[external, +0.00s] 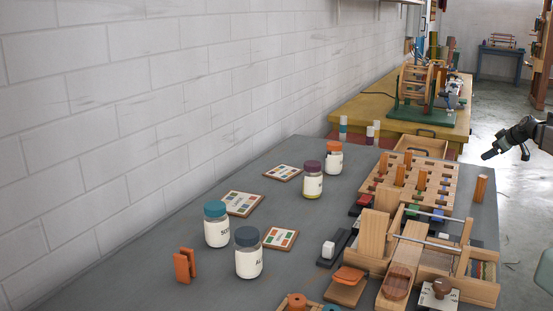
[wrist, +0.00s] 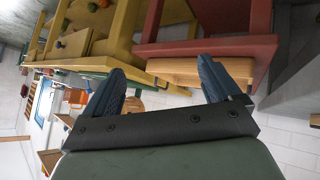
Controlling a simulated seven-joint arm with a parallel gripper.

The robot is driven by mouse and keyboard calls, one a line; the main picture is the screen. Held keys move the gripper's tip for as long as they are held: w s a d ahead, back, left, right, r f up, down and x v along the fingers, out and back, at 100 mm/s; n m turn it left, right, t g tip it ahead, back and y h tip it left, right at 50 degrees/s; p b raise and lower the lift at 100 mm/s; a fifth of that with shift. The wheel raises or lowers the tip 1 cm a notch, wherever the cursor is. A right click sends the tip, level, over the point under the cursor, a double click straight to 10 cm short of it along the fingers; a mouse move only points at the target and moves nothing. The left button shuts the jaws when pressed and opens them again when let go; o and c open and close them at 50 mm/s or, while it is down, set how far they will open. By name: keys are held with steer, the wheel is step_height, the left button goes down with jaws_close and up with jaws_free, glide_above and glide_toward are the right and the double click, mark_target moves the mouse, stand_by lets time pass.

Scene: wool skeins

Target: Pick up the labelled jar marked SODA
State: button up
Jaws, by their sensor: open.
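The jar with a teal lid (external: 217,228) stands upright on the grey table near the wall; its label seems to begin with "SO". A dark-grey-lidded jar (external: 249,260) with a label starting "AL" stands close in front of it. A purple-lidded jar (external: 312,182) and an orange-lidded jar (external: 334,160) stand farther back. My gripper (external: 488,155) is in the air at the right, beyond the table's right edge and far from the jars. In the wrist view its two fingers (wrist: 162,68) are apart with nothing between them; no jar shows there.
Pattern cards (external: 281,238) lie around the jars. An orange clip-like block (external: 184,265) stands left of them. A pegboard (external: 410,183) and a wooden loom-like frame (external: 400,250) fill the table's right side. The table (external: 130,285) is clear at front left.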

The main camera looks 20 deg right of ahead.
steer(key=w+a+r+n+y, duration=0.1)
steer(key=w+a+r, duration=0.25)
steer(key=a, duration=0.75)
steer(key=w+a+r+y, duration=0.15)
steer(key=w+a, duration=0.35)
steer(key=a, duration=0.5)
steer(key=w+a+r+n+y, duration=0.1)
steer(key=w+a+r, duration=0.3)
steer(key=a, duration=0.7)
steer(key=s+a+r+n+g+y, duration=0.1)
steer(key=a+r, duration=0.2)
steer(key=a, duration=1.4)
steer(key=s+a+r+g+y, duration=0.1)
steer(key=a+r+g+y, duration=0.15)
steer(key=a, duration=1.45)
step_height(320, 180, up, 3)
steer(key=n+g+h, duration=0.3)
steer(key=n+g, duration=0.1)
steer(key=n, duration=0.2)
glide_above(218, 205)
steer(key=s+d, duration=0.2)
steer(key=d, duration=0.2)
steer(key=x, duration=0.8)
steer(key=shift+s+a+f, duration=0.1)
steer(key=shift+a+f, duration=0.05)
steer(key=shift+a, duration=0.1)
steer(key=shift+w+x, duration=0.1)
steer(key=shift+x, duration=1.2)
steer(key=shift+w+x, duration=0.15)
steer(key=shift+x, duration=1.2)
